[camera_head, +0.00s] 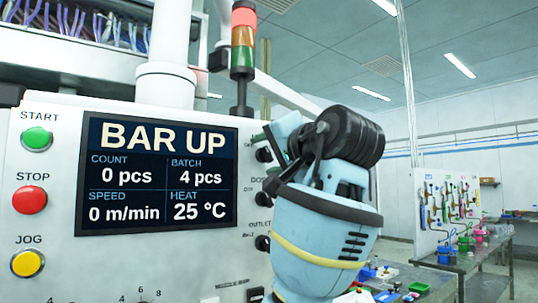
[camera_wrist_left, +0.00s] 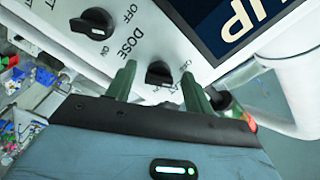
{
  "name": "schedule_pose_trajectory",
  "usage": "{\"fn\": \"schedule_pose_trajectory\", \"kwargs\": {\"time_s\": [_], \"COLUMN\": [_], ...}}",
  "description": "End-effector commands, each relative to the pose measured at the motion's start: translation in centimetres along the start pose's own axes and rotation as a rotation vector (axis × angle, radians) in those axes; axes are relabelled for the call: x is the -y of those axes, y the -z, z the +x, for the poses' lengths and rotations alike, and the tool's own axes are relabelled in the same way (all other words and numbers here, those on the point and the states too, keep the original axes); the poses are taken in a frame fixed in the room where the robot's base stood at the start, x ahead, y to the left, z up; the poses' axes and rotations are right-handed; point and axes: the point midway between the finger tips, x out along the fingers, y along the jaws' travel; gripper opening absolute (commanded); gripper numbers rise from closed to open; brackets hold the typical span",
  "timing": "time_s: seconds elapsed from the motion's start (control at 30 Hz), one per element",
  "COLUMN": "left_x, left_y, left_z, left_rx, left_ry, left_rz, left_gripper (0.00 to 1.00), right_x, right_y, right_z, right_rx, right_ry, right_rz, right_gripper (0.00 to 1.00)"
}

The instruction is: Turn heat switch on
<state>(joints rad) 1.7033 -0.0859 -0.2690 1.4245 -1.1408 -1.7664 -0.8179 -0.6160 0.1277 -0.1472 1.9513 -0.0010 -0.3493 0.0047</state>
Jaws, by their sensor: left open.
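The panel's top black knob (camera_head: 264,154) is at the right edge of the white control panel, and no heat label can be read beside it. My left gripper (camera_head: 262,159) is open at this knob. In the left wrist view the knob (camera_wrist_left: 158,74) sits between the two green fingers of my gripper (camera_wrist_left: 159,85), with space on both sides. I cannot tell how deep the fingers reach or exactly which way the knob points. The display (camera_head: 155,174) reads HEAT 25 °C. My right gripper is not in view.
A second knob, by the DOSE label, shows in the left wrist view (camera_wrist_left: 92,24). The outlet knob (camera_head: 262,243) is below. START (camera_head: 36,139), STOP (camera_head: 30,200) and JOG (camera_head: 27,263) buttons are at left. A signal tower (camera_head: 243,45) stands above. A bench (camera_head: 455,262) stands behind right.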

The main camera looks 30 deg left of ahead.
Motion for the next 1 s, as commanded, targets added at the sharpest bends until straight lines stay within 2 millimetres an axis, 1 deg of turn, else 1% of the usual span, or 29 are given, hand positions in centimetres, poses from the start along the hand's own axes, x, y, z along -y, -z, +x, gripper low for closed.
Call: {"fn": "schedule_pose_trajectory", "kwargs": {"time_s": [0.17,0.27,0.5,0.53,0.77,1.0], "left_x": [-0.04,-0.04,-0.04,-0.04,-0.03,0.01], "left_y": [0.0,0.0,0.0,0.0,0.0,0.01], "left_z": [0.02,0.01,0.0,-0.01,-0.02,-0.02], "left_rx": [0.0,0.0,0.0,0.0,0.0,0.0], "left_ry": [0.0,0.0,0.0,0.0,0.0,0.0], "left_rz": [0.0,0.0,0.0,0.0,0.021,0.132], "left_gripper": [0.52,0.41,0.09,0.08,0.08,0.08], "right_x": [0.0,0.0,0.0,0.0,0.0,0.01], "right_y": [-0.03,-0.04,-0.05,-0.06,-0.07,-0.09], "right_z": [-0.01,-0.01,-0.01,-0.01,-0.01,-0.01], "right_rx": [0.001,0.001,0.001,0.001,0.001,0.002], "right_ry": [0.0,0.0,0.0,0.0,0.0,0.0], "right_rz": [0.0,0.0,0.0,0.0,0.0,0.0], "right_gripper": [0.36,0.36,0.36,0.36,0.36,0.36]}}
